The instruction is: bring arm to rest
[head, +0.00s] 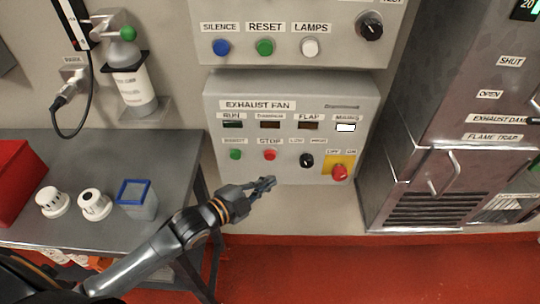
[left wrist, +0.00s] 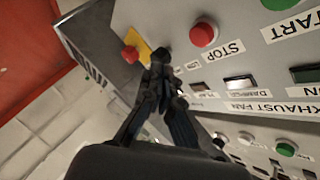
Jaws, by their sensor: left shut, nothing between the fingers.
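My left arm reaches up from the lower left in the head view. Its gripper (head: 266,184) is shut and empty, in front of the lower edge of the exhaust fan panel (head: 222,165), below the red STOP button (head: 270,155). In the left wrist view the shut fingers (left wrist: 161,62) point at the panel, near the black selector knob and the red knob on its yellow plate (left wrist: 132,54). I cannot tell whether the fingertips touch the panel. My right gripper is in neither view.
A grey table (head: 95,148) on the left bears a red box (head: 15,175), two white detectors and a blue-rimmed container (head: 136,198). Another panel (head: 290,12) hangs above. A steel cabinet (head: 440,110) stands right. The red floor (head: 330,275) is clear.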

